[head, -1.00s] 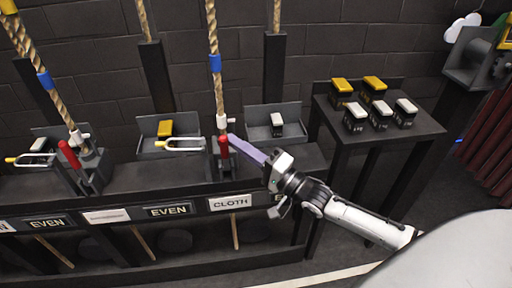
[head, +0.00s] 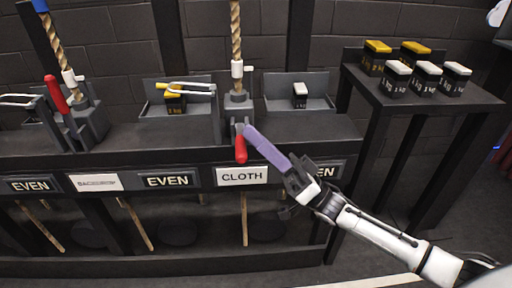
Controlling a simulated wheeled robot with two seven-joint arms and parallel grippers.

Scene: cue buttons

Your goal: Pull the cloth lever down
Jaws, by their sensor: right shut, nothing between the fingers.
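The cloth lever (head: 241,149) has a red handle that now points down, just above the white CLOTH label (head: 241,176). It sits at the foot of a rope (head: 236,35) with a white clamp. My right gripper (head: 250,132) comes in from the lower right. Its purple fingers are shut with nothing between them, and their tips are beside the upper part of the red handle; I cannot tell if they touch it. My left gripper is not in view.
Another red lever (head: 57,95) stands up at the left by its own rope. Trays (head: 178,125) sit on the dark ledge between the ropes. A black table (head: 425,95) at the right holds several yellow- and white-topped weights. EVEN labels (head: 168,181) line the front.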

